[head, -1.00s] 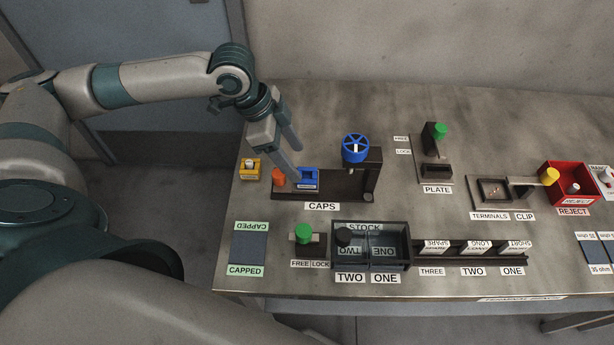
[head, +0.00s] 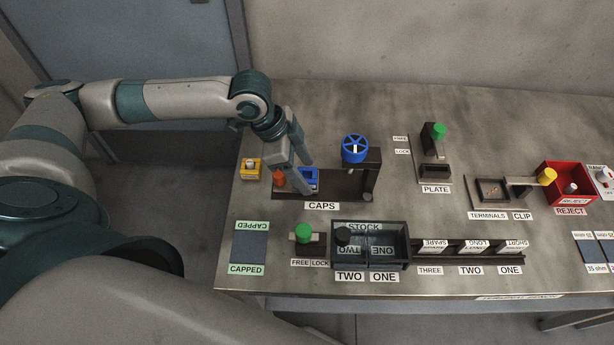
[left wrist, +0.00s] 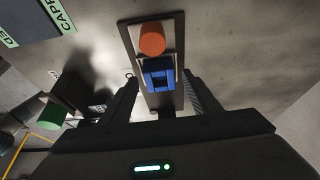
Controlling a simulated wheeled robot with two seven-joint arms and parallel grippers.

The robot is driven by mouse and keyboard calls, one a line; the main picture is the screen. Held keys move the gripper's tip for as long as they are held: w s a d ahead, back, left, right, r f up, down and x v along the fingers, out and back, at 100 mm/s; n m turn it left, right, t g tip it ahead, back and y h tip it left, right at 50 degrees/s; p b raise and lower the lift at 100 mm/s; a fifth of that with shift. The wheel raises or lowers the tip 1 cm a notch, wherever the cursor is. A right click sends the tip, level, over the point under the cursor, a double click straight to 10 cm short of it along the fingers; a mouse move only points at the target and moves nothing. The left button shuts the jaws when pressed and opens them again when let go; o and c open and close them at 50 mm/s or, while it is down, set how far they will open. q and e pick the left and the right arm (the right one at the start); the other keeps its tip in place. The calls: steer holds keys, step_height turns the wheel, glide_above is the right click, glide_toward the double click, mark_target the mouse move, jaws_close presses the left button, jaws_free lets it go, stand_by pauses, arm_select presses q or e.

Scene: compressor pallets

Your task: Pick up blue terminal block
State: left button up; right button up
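The blue terminal block (head: 313,177) sits on the dark CAPS fixture (head: 338,185), right of an orange round piece (head: 279,177). My left gripper (head: 309,181) is at the block, and its fingers partly hide it in the head view. In the left wrist view the blue block (left wrist: 159,73) lies between and slightly beyond the tips of the open fingers (left wrist: 160,80). The orange piece (left wrist: 152,39) stands just beyond it. The fingers look apart from the block's sides; I cannot tell their height over it. My right gripper is not in view.
A post with a blue wheel (head: 355,148) stands at the fixture's right end. A yellow block (head: 250,169) is to its left. The STOCK bin (head: 370,266) and a green-knobbed clamp (head: 304,234) are in front. Table between CAPS and PLATE is clear.

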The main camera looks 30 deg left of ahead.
arm_select(q)
steer(key=c, duration=1)
steer(key=shift+o, duration=0.2)
steer(key=shift+r, duration=0.1)
